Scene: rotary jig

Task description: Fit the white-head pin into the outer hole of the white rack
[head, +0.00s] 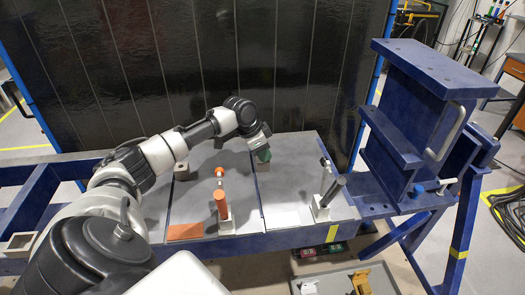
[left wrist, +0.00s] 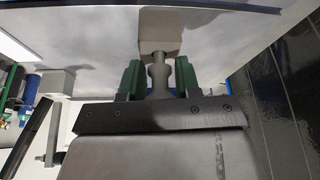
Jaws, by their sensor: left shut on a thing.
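My left gripper (head: 263,154), with green fingers, points down over the far middle of the bench. In the left wrist view it is shut on a small grey, waisted piece (left wrist: 158,72), probably the pin; its head colour is not clear. A pale block (left wrist: 160,35) lies just beyond the fingertips; I cannot tell if the piece touches it. The block also shows under the gripper in the head view (head: 262,166). A white holder (head: 320,212) with a dark slanted cylinder stands at the right; it may be the white rack. Its holes cannot be made out. My right gripper is not in view.
An orange cylinder (head: 221,205) stands in another pale holder (head: 227,225), with an orange-ended piece (head: 218,172) behind it. A pale block (head: 181,173) sits at the back left. A tall blue frame (head: 405,120) stands at the right. Grey bench top (head: 285,180) lies clear between.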

